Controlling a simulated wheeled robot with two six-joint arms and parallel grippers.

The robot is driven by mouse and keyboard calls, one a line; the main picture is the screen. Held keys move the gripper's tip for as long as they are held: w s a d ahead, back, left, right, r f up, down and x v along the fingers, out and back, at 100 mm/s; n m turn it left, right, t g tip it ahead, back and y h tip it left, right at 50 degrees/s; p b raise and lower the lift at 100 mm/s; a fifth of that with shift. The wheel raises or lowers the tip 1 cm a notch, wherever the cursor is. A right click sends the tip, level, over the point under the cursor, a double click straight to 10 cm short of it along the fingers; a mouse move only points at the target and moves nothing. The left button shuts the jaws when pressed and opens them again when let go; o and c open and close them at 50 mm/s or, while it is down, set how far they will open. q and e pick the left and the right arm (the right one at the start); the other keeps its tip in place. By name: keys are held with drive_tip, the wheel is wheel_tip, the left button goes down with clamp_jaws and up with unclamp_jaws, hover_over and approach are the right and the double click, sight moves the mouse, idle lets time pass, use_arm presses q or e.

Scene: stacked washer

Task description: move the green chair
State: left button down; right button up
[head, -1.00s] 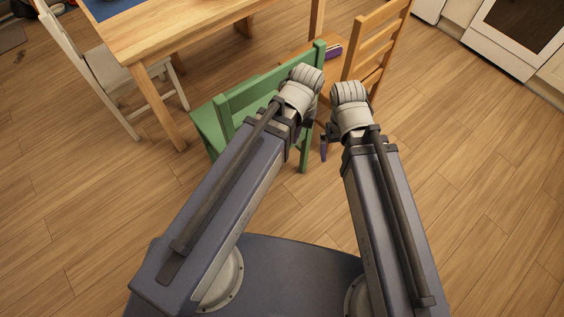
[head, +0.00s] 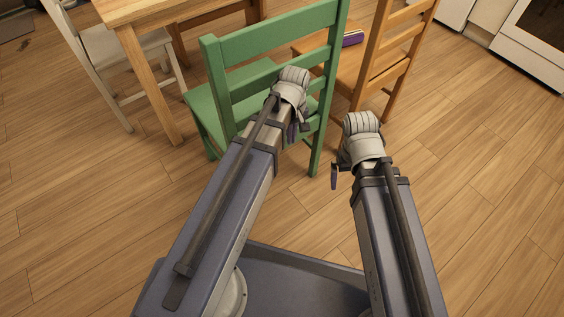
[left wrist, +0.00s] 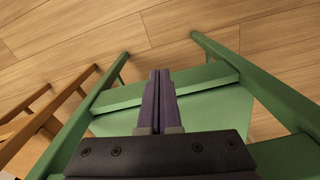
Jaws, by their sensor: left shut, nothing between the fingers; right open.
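The green chair (head: 265,43) stands upright with its slatted back towards me and its seat beyond, in the upper middle of the head view. My left gripper (head: 293,132) is shut and empty at the near side of the backrest, overlapping its lower slats. The left wrist view shows its closed purple fingers (left wrist: 158,95) between the green posts, over the green seat (left wrist: 215,108); I cannot tell whether they touch the chair. My right gripper (head: 336,178) is open and empty, right of the chair's right rear leg. Its far finger is mostly hidden.
A wooden table (head: 138,12) stands at the upper left, with a white chair (head: 100,60) beside it. An orange wooden chair (head: 392,55) stands close on the green chair's right. A white oven (head: 535,50) is at the far right. Floor at the right is clear.

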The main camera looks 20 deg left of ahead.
sight(246, 102)
use_arm(q)
drive_tip(key=shift+w+a+f+n+b, duration=0.25)
drive_tip(key=shift+f+b, duration=0.1)
drive_tip(key=shift+f, duration=0.25)
drive_tip(key=shift+w+a+f+n+b, duration=0.1)
drive_tip(key=shift+f+n+b, duration=0.15)
drive_tip(key=shift+f, duration=0.35)
drive_tip(key=shift+w+a+f+n+b, duration=0.2)
drive_tip(key=shift+f+b, duration=0.2)
drive_tip(key=shift+f, duration=0.2)
use_arm(e)
drive_tip(key=shift+f, duration=1.8)
use_arm(q)
wheel_tip(246, 102, down, 10)
drive_tip(key=w+a+b, duration=0.2)
drive_tip(key=a+b, duration=0.1)
drive_tip(key=b, duration=0.7)
drive_tip(key=shift+w, duration=0.35)
use_arm(e)
wheel_tip(246, 102, down, 10)
use_arm(q)
drive_tip(key=w+a, duration=1.2)
drive_tip(key=a, duration=0.1)
drive_tip(key=w+a, duration=0.7)
drive_tip(key=shift+a, duration=0.15)
drive_tip(key=shift+s, duration=0.15)
